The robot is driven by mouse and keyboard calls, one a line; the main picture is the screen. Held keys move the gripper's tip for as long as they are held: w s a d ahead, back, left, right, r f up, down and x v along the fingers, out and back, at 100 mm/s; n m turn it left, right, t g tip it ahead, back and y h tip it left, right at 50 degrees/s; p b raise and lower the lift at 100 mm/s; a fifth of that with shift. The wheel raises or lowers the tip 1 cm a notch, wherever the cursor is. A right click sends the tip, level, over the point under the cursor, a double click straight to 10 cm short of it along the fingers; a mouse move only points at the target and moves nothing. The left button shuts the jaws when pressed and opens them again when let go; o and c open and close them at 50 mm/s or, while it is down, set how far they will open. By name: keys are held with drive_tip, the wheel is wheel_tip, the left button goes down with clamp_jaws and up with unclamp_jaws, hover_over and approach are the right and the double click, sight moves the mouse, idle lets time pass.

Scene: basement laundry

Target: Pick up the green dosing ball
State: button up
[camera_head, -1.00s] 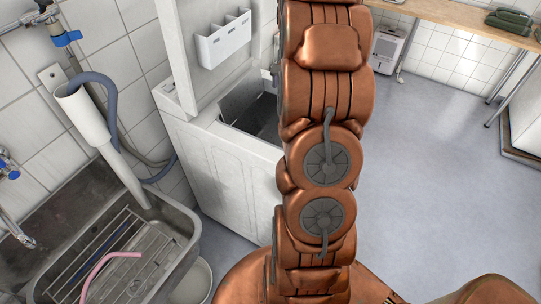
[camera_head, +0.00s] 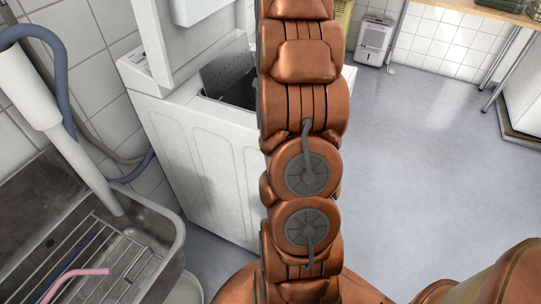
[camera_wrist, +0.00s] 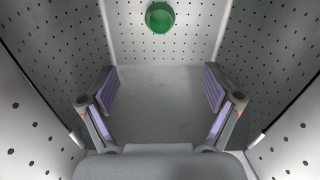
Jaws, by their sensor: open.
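The green dosing ball (camera_wrist: 160,17) is a small round green thing at the top centre of the wrist view, by the perforated far wall of the drum. My gripper (camera_wrist: 160,86) is open and empty, its two purple-padded fingers spread wide inside the metal drum (camera_wrist: 268,75). The ball lies beyond the fingertips, roughly in line with the middle of the gap, and apart from them. In the head view the top-loading washer (camera_head: 195,150) stands with its opening uncovered. My own arm hides part of the opening, and neither the gripper nor the ball shows there.
Perforated drum walls enclose my gripper closely on both sides. In the head view a sink (camera_head: 165,235) with a wire rack and pink hose (camera_head: 75,281) stands at left. A white dehumidifier (camera_head: 375,40) and a wooden table (camera_head: 470,8) are at the back. The floor at right is clear.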

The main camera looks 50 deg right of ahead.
wheel_tip(320, 180, down, 11)
drive_tip(key=b, duration=0.9)
drive_tip(key=shift+f+b, duration=0.2)
drive_tip(key=shift+b, duration=0.15)
drive_tip(key=shift+s+a+f+b, duration=0.15)
drive_tip(key=shift+f+b, duration=0.5)
drive_tip(key=shift+f, duration=1.35)
drive_tip(key=shift+w+a+f+b, duration=0.15)
drive_tip(key=shift+f+b, duration=0.45)
drive_tip(key=shift+f, duration=1.35)
drive_tip(key=shift+s, duration=0.1)
drive_tip(key=shift+r, duration=0.1)
drive_tip(key=c, duration=1.1)
drive_tip(key=shift+o, duration=0.2)
